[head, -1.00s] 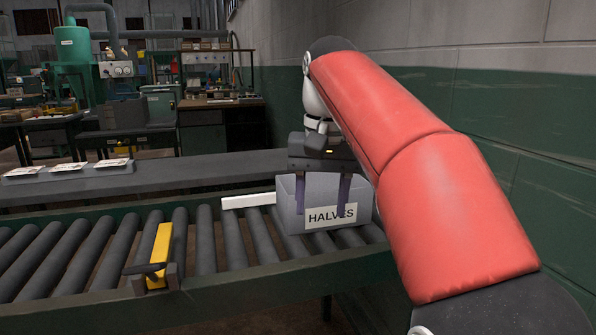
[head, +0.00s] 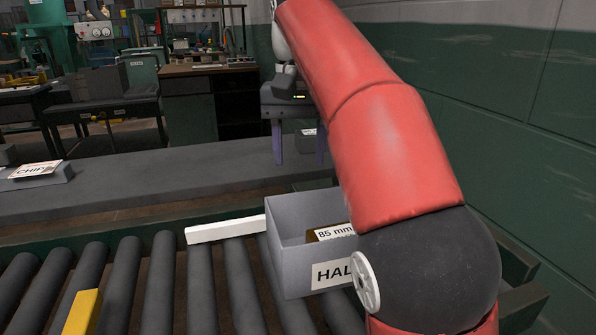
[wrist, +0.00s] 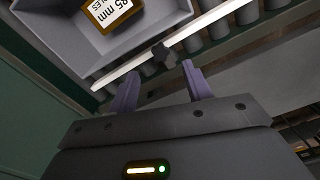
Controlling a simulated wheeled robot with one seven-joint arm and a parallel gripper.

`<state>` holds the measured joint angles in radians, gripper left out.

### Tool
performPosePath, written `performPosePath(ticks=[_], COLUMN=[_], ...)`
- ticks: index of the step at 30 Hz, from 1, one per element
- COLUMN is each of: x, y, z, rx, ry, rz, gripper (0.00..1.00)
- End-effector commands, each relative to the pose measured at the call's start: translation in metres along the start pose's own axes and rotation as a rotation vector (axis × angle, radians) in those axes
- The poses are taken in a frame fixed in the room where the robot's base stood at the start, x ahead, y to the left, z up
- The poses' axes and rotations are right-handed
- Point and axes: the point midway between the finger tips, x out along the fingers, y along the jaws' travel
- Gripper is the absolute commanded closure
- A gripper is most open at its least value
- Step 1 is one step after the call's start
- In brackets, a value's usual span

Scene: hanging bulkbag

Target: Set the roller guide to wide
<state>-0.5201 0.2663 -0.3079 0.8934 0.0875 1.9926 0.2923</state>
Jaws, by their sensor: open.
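A white rail (head: 225,229), likely the roller guide, lies across the rollers left of a grey bin (head: 283,265). In the wrist view the white rail (wrist: 215,22) runs diagonally past the bin and a dark knob (wrist: 163,55) shows at it. My gripper (head: 298,158) is open and empty, pointing down beyond the bin in the head view. In the wrist view my gripper (wrist: 160,86) has its fingers apart, with the knob appearing between and beyond the tips. No contact is visible. Part of the rail is hidden behind the bin in the head view.
The bin holds a brown block labelled 85 mm (head: 333,232). A yellow bar (head: 83,312) stands on the rollers (head: 160,285) at lower left. A grey bench (head: 150,185) runs behind, with a labelled tray (head: 38,172). A green wall (head: 500,150) is at right.

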Motion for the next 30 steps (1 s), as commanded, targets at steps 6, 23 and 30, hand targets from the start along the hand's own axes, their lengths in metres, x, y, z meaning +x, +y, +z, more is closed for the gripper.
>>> performPosePath(ticks=[6, 23, 30], x=[0.025, 0.078, 0.078], y=[0.000, 0.000, 0.000], z=[0.001, 0.000, 0.000], rx=[-0.002, -0.001, -0.001], ry=[-0.002, 0.001, 0.001], rz=[0.000, 0.000, 0.000], gripper=[0.50, 0.50, 0.61])
